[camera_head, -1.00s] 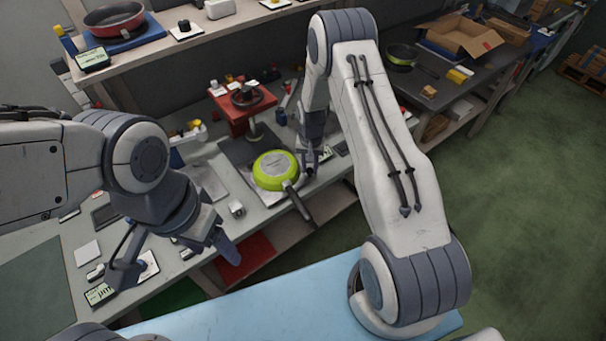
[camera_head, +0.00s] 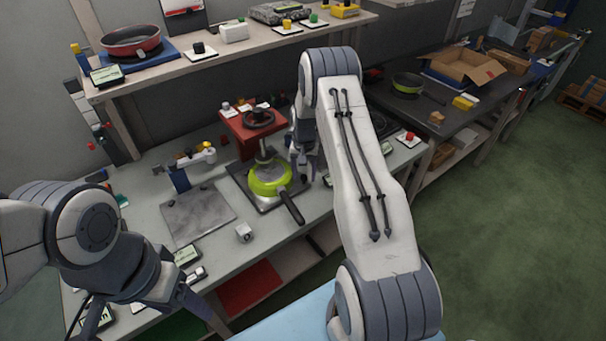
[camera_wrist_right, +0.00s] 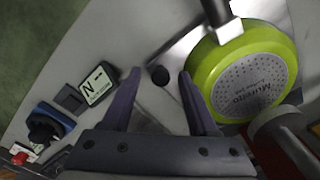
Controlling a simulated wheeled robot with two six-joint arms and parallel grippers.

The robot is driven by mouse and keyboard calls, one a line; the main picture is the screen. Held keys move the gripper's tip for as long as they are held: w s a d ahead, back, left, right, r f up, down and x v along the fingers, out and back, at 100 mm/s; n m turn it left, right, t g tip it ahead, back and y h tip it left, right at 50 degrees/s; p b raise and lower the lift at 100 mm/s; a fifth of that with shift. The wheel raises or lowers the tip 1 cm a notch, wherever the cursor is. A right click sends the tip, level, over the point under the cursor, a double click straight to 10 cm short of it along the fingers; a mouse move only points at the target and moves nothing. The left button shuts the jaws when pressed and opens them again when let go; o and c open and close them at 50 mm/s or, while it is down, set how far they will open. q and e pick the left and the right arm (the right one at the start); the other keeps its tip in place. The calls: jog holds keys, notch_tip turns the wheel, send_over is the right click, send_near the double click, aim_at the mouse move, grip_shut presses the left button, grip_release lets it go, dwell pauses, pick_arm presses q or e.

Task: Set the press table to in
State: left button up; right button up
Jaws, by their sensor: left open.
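The lime-green pan (camera_head: 264,180) lies upside down on the dark press table (camera_head: 236,168), its black handle toward the front right. The red press (camera_head: 243,127) with its handwheel stands behind, and its ram appears over the pan. My right gripper (camera_head: 308,178) is just right of the pan. In the right wrist view its fingers (camera_wrist_right: 160,84) are apart, with a small dark knob (camera_wrist_right: 160,75) between their tips; I cannot see contact. The pan (camera_wrist_right: 243,72) is beside them. A small display (camera_wrist_right: 97,86) shows an "N". My left gripper (camera_head: 150,314) is open over the bench's front left.
A shelf above holds a red pan (camera_head: 131,42). A dark side table at the right holds another pan (camera_head: 407,84) and a cardboard box (camera_head: 462,68).

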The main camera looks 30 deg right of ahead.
jog(key=shift+r, duration=0.5)
notch_tip(320, 180, up, 10)
jog(key=b, duration=0.2)
jog(key=shift+f+b, duration=0.25)
jog(key=shift+b, duration=0.1)
